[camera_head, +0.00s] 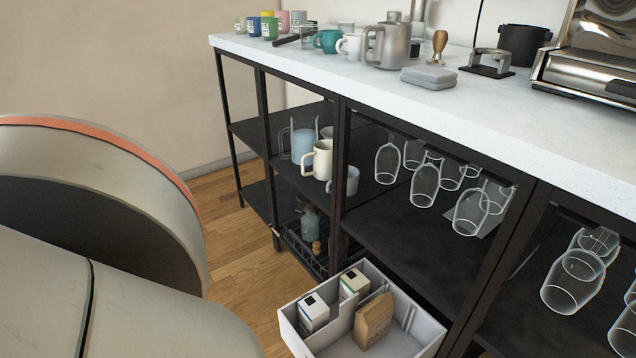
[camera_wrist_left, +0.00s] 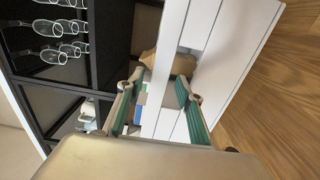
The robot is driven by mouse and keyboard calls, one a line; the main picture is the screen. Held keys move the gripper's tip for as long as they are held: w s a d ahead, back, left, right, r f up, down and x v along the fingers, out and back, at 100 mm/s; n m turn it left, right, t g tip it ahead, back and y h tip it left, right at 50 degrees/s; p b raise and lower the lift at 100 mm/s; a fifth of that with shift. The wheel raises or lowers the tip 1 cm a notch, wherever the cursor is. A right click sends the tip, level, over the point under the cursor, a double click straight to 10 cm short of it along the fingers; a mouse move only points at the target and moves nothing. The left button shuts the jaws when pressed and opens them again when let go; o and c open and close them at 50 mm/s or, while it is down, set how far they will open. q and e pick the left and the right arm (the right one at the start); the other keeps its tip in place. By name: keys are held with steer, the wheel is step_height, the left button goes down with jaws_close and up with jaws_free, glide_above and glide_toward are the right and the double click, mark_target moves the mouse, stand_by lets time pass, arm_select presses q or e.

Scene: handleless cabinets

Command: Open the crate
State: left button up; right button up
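The white crate (camera_head: 424,335) sticks out in front of the black shelving at the bottom of the head view. It is open at the top and holds two small boxes (camera_head: 313,313) and a brown paper bag (camera_head: 373,320) between dividers. In the left wrist view the crate's white wall (camera_wrist_left: 233,62) fills the upper right. My left gripper (camera_wrist_left: 161,93) is open there, its green-padded fingers spread on either side of a white strip of the crate. I cannot tell if either finger touches it. My left gripper is hidden in the head view. My right gripper is in neither view.
A black rack (camera_head: 305,249) with bottles sits low, left of the crate. Glasses (camera_head: 425,185) hang under the white counter (camera_head: 470,115); mugs (camera_head: 318,160) stand on a shelf. Wooden floor (camera_head: 240,262) is clear between my arm and the shelving.

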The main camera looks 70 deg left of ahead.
arm_select(q)
steer(key=shift+v, duration=2.35)
